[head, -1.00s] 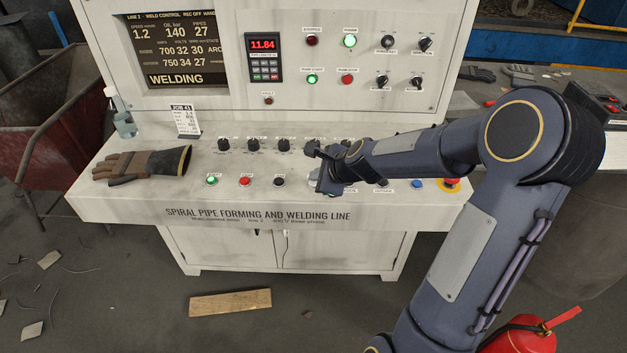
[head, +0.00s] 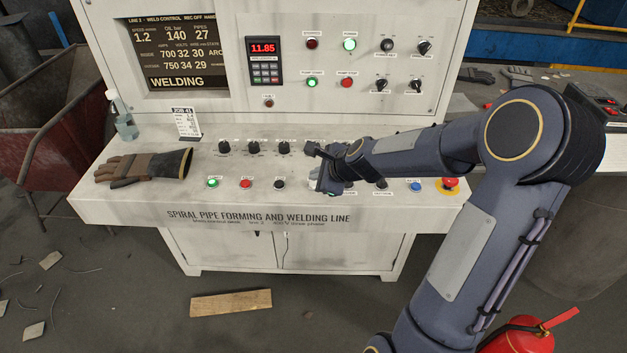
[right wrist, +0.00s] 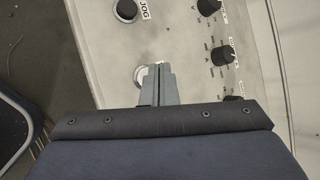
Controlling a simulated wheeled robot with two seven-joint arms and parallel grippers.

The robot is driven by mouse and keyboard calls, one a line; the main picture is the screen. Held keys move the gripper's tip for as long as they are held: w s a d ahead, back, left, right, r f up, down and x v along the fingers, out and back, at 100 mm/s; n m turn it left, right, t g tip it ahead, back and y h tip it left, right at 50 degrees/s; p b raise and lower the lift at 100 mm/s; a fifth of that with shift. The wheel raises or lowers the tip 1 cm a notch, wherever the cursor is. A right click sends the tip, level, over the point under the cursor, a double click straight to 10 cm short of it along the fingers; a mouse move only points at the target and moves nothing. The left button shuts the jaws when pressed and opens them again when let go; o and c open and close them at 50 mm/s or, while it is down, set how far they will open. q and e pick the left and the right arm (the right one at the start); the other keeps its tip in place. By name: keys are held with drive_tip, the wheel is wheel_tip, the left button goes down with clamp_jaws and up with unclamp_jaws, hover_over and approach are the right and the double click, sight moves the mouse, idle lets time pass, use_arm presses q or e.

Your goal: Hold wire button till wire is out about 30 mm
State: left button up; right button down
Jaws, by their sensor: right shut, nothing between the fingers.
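My right gripper (head: 322,188) points down at the desk of the control console (head: 130,205), just right of the black JOG button (head: 279,184). In the right wrist view its two fingers (right wrist: 160,70) are closed together and empty. Their tips are at a pale round button (right wrist: 140,76), which they partly cover. Its label is hidden, so I cannot read whether it is the wire button. I cannot tell whether the tips press it. The JOG button also shows in the right wrist view (right wrist: 126,10). No wire shows. My left gripper is out of view.
A row of black knobs (head: 254,147) stands behind the buttons. A glove (head: 145,166) lies at the desk's left. A blue button (head: 416,186) and a red one (head: 450,183) sit at the right. The screen (head: 175,54) reads WELDING.

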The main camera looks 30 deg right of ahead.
drive_tip(key=shift+r, duration=0.2)
wheel_tip(320, 180, up, 5)
drive_tip(key=p, duration=0.4)
drive_tip(key=shift+p, duration=0.4)
idle(2.3)
